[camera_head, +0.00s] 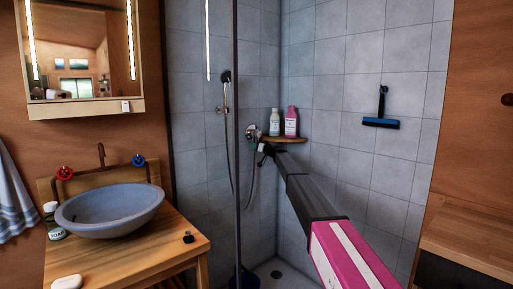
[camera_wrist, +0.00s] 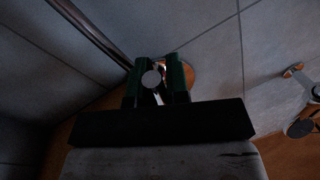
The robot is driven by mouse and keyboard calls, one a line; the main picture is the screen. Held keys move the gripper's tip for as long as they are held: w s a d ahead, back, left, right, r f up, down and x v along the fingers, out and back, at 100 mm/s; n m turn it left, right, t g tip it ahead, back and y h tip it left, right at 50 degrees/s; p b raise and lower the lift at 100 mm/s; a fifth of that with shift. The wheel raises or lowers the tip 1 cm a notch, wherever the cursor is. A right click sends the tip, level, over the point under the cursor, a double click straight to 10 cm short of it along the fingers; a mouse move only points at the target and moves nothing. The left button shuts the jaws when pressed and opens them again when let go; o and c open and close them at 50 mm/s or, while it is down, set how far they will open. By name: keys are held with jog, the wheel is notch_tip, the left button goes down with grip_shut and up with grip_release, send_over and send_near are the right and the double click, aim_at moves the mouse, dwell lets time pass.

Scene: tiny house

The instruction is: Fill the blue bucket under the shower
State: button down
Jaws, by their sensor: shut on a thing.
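The blue bucket (camera_head: 247,279) stands on the shower floor at the bottom of the head view. Only part of it shows, cut by the frame edge and the dark glass post. The shower head (camera_head: 225,77) hangs on the grey tiled wall with its hose below. The round metal shower valve (camera_head: 252,132) is on the wall beside the corner shelf. My gripper (camera_head: 264,149) is at the valve. In the wrist view its green fingers (camera_wrist: 160,80) are shut on a small round metal knob (camera_wrist: 151,78), which seems to be the valve's handle. No water flow is visible.
A corner shelf (camera_head: 284,139) holds a white bottle (camera_head: 275,122) and a pink bottle (camera_head: 291,121) just above my gripper. A squeegee (camera_head: 381,122) hangs on the right wall. The dark post (camera_head: 236,190) stands left of my arm. A basin (camera_head: 110,208) sits on the wooden counter at left.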

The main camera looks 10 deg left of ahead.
jog(key=shift+s, duration=0.1)
jog(key=c, duration=1.1)
grip_release()
jog(key=shift+a, duration=0.1)
jog(key=v, duration=1.1)
jog(key=shift+r, duration=0.15)
